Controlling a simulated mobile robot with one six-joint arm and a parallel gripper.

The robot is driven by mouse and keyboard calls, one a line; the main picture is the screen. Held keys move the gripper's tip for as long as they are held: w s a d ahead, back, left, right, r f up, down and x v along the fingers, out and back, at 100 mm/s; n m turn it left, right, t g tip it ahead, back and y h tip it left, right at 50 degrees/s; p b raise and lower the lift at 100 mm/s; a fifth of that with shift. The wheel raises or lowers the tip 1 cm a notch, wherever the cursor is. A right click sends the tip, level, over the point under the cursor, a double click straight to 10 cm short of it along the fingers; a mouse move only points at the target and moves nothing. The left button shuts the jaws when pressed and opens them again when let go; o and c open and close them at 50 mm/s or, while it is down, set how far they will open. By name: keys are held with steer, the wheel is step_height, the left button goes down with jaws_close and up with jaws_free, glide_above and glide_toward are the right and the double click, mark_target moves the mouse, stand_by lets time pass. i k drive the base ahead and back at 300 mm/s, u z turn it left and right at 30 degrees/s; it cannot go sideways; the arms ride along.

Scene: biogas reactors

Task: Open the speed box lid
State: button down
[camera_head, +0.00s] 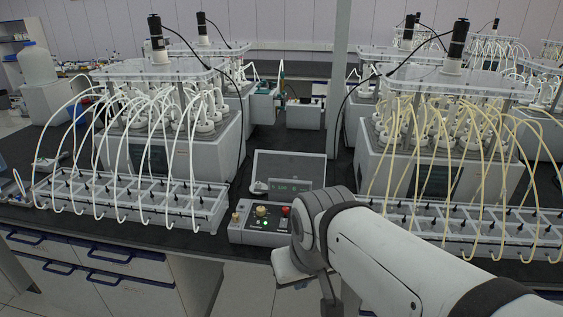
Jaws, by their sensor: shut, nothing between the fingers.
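The speed box (262,225) is a low grey control box near the front edge of the dark bench, with a yellowish knob, a red button and a small green light on its sloped face. A see-through, grey-tinted panel (288,166) stands raised at its back and looks like its lid, tilted up. A display with green digits shows through its lower part. My arm reaches in from the lower right, and its wrist covers the box's right end. A dark part of my gripper (330,292) hangs below the wrist, in front of the bench. It is shut and empty; its fingertips are not clear.
Reactor units with tubes stand left (170,120) and right (440,135) of the box. Tube racks (130,200) line the front edge on both sides. A grey post (338,80) rises behind the box. Drawers with blue handles (110,255) are at lower left.

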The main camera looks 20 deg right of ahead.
mark_target(291, 160)
steer(key=z, duration=0.75)
steer(key=k, duration=0.15)
steer(key=u, duration=1)
steer(key=i, duration=1.4)
steer(key=z, duration=0.6)
